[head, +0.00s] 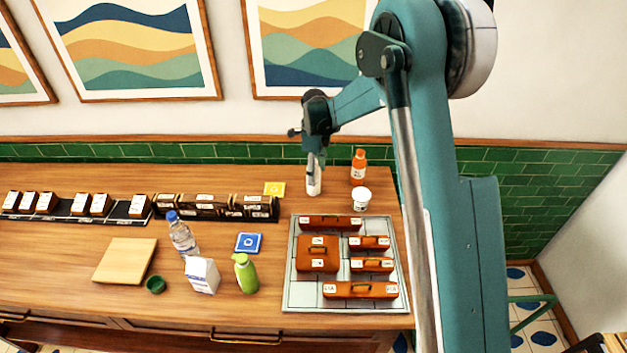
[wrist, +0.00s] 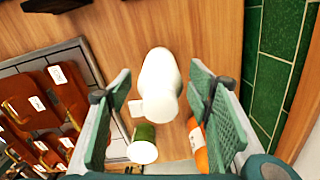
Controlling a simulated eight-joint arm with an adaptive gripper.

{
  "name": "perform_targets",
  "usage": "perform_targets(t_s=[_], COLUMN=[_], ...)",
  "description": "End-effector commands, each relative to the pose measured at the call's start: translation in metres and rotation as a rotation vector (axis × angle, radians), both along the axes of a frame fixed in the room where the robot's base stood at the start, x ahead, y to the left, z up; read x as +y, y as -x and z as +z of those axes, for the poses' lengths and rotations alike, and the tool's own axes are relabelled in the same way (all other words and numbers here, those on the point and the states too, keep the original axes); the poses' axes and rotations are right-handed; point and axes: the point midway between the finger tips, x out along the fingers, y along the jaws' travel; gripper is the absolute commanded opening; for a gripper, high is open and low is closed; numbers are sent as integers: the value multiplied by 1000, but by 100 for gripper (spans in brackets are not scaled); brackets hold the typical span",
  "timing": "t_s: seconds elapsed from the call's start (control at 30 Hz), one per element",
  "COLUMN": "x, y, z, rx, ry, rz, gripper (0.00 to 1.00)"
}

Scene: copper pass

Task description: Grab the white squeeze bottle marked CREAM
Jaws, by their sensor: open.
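The white squeeze bottle (head: 313,185) stands on the wooden counter near the green tiled wall, directly below my gripper (head: 315,160). In the wrist view the white bottle (wrist: 158,75) lies between the two green finger pads of my gripper (wrist: 160,88). The fingers are spread, with a gap showing on each side of the bottle. A small white piece juts from the bottle's left side. I cannot read any marking on it in either view. The gripper hides the bottle's top in the head view.
An orange bottle (head: 358,167) and a white tub (head: 361,199) stand close to the right. A tray (head: 290,295) of brown cases lies in front. A black rack (head: 262,212) is to the left. A water bottle (head: 182,238), carton (head: 201,275) and green bottle (head: 245,274) stand farther forward.

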Motion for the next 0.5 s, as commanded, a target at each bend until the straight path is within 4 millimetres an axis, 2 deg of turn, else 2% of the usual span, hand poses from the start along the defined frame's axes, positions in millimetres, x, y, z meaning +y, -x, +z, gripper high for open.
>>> perform_targets(t_s=[0.5], x=[0], y=[0], z=[-8], rx=[0], ry=[0], rz=[0], gripper=[51])
